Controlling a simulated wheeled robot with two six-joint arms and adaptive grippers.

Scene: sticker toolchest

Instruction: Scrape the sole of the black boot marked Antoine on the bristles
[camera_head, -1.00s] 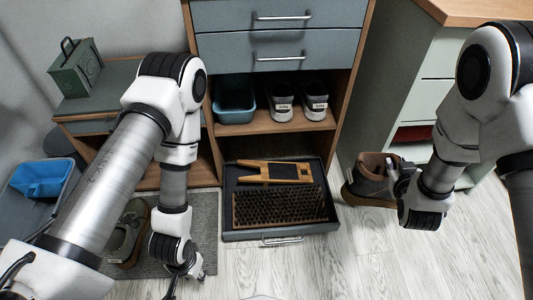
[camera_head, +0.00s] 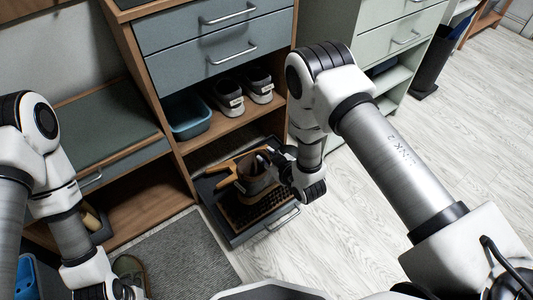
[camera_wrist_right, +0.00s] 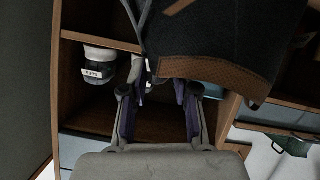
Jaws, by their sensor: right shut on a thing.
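My right gripper (camera_head: 270,158) is shut on the upper edge of a dark boot (camera_head: 254,181) with a brown collar. The boot is upright over the bristles (camera_head: 272,205) in the pulled-out tray (camera_head: 235,238). I cannot tell whether its sole touches them. In the right wrist view the boot (camera_wrist_right: 222,42) hangs beyond the fingers (camera_wrist_right: 160,92); its collar shows brown trim. No name on the boot is readable. My left gripper (camera_head: 118,291) is at the bottom left edge, its fingers mostly cut off.
A wooden boot jack (camera_head: 222,180) lies in the tray behind the boot. Grey shoes (camera_head: 228,95) and a blue bin (camera_head: 188,115) stand on the shelf above. Another shoe (camera_head: 130,270) stands by the grey mat (camera_head: 180,260). The floor to the right is clear.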

